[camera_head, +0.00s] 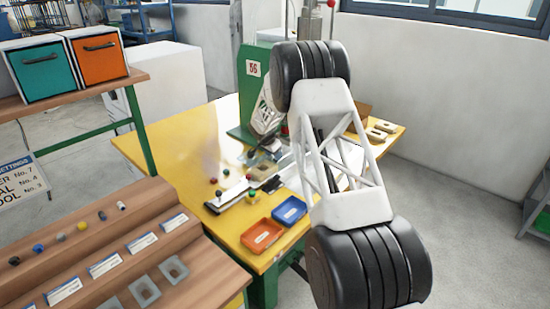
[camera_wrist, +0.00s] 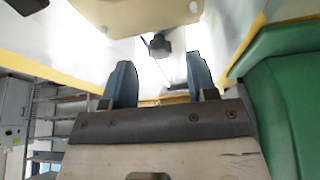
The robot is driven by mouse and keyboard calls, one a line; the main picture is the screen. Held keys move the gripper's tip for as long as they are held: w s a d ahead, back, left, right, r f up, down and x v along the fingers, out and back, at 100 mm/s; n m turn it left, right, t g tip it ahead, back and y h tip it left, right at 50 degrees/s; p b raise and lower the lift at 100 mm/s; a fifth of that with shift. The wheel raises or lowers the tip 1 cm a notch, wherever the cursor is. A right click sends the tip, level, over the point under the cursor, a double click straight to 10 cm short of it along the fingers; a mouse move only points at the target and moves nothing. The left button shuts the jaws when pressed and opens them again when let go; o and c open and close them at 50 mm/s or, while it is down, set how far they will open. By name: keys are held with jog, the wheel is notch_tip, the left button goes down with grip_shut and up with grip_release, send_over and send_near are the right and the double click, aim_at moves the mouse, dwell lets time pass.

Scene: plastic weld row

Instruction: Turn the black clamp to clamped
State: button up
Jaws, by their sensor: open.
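My gripper (camera_wrist: 161,67) is open in the wrist view, with two dark blue-grey fingers spread apart. A black knob-like part (camera_wrist: 160,46) on a thin rod shows just beyond the gap between the fingertips, apart from both; it looks like part of the black clamp, but I cannot be sure. The clamp's position cannot be told. My fingertips are not clear in the head view.
A green machine frame (camera_head: 253,88) stands behind the fixture, and its green side (camera_wrist: 290,105) is close at right in the wrist view. An orange tray (camera_head: 262,236) and a blue tray (camera_head: 290,210) sit at the yellow table's (camera_head: 175,140) front. The table's left part is clear.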

jog(key=shift+x, duration=1.1)
jog(key=c, duration=0.9)
jog(key=shift+n, duration=0.5)
jog(key=shift+s+d+n+t+y, duration=0.1)
jog(key=shift+n+t+y, duration=0.3)
jog(key=shift+n, duration=0.7)
jog(key=shift+d+n+t+y, duration=0.1)
jog(key=shift+n+t+y, duration=0.25)
jog(key=shift+n, duration=1.05)
